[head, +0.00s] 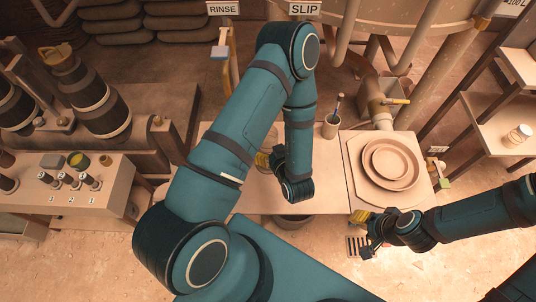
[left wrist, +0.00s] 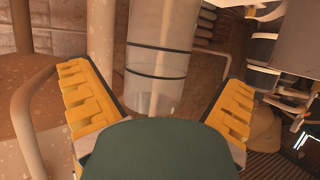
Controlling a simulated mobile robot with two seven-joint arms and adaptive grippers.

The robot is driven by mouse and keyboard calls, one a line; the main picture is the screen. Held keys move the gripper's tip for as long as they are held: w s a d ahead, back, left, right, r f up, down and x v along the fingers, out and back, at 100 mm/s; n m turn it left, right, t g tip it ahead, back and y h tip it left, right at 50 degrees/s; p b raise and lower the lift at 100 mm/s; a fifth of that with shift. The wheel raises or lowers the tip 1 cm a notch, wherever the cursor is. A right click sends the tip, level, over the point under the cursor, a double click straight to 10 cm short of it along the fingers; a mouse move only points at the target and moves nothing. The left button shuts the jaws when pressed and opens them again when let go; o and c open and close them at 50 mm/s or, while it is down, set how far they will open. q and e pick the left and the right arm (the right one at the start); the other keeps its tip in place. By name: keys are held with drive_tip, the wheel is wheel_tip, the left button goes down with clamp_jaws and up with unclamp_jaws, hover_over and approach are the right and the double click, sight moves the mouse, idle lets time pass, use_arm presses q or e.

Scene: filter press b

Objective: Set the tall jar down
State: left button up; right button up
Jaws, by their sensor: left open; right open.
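No tall jar is clearly visible in the head view. My right gripper (head: 364,232) is open and empty at the table's front right edge.
The pale table (head: 325,185) has bare room at its middle. A cup (head: 331,127) with a brush stands at its back. A shelf (head: 500,108) stands far right, a control panel (head: 60,195) at left.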

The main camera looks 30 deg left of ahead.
use_arm(q)
drive_tip(key=shift+b+x, duration=0.3)
drive_tip(key=shift+x, duration=1.5)
drive_tip(key=shift+w+d, duration=0.1)
drive_tip(key=c, duration=1.3)
drive_tip(key=shift+c, duration=0.3)
